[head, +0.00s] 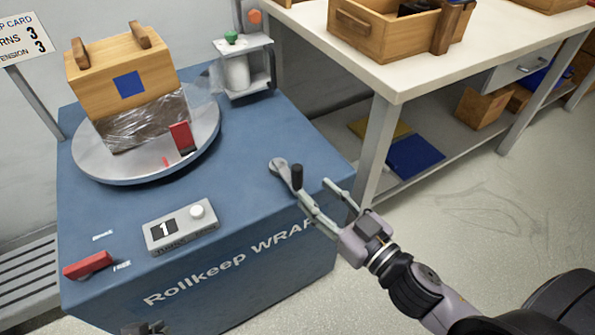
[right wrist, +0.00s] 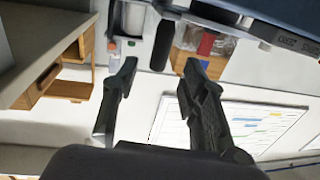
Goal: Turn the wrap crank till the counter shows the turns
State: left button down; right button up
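The wrap crank (head: 280,171) is on top of the blue wrapper (head: 240,206), near its right edge, with an upright black handle (head: 297,177). The counter (head: 180,227) shows 1. The card (head: 25,38) reads 3 for turns and 3 for tension. My right gripper (head: 317,190) is open beside the crank; in the right wrist view the handle (right wrist: 163,45) appears between its spread fingertips (right wrist: 160,66), not gripped. A small dark part at the bottom edge may be my left gripper (head: 145,327); its fingers cannot be made out.
A wooden crate (head: 122,62) with film (head: 145,123) around its lower part stands on the round turntable (head: 95,163). A film post (head: 238,72) stands behind. A red lever (head: 88,265) is at front left. A white table (head: 395,65) with crates stands right.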

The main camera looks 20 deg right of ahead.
aim_at(301, 178)
pick_arm(q)
jog(key=s, duration=0.1)
jog(key=s+g, duration=0.1)
jog(key=s+a+f, duration=0.1)
jog(key=shift+s+g, duration=0.1)
jog(key=shift+g, duration=0.2)
pick_arm(e)
jog(key=x, duration=0.7)
jog(key=shift+w, duration=0.15)
pick_arm(q)
jog(key=shift+r, duration=0.1)
pick_arm(e)
jog(key=shift+c, duration=0.5)
grip_shut()
